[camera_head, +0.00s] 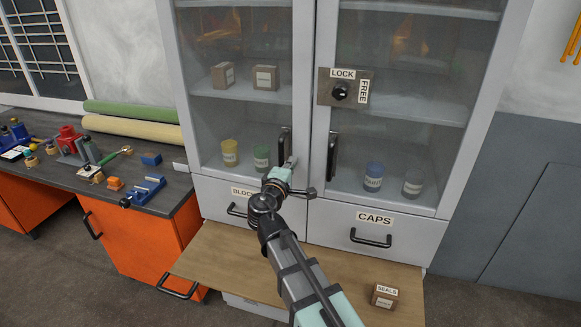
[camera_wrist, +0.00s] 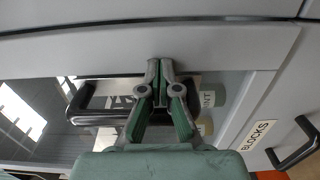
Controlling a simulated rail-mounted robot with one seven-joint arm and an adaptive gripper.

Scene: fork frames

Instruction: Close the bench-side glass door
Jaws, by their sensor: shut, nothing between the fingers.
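The bench-side glass door (camera_head: 240,120) is the left of two grey-framed cabinet doors. It looks flush or nearly so; I cannot tell whether a small gap remains. Its dark bar handle (camera_head: 285,143) is near its right edge and also shows in the wrist view (camera_wrist: 80,104). My gripper (camera_head: 291,161) is in front of this door's lower right part, beside the handle. In the wrist view my gripper (camera_wrist: 160,64) has its fingertips together and empty, at the door's frame strip. Whether they touch it is unclear.
The right glass door (camera_head: 400,130) has a handle (camera_head: 332,156) and a lock plate (camera_head: 325,88) with a knob, marked LOCK and FREE. Drawers marked BLOCKS and CAPS (camera_head: 375,219) are below. A wooden board (camera_head: 225,262) juts out underneath, bearing a SEALS box (camera_head: 384,296). A cluttered bench (camera_head: 60,173) stands left.

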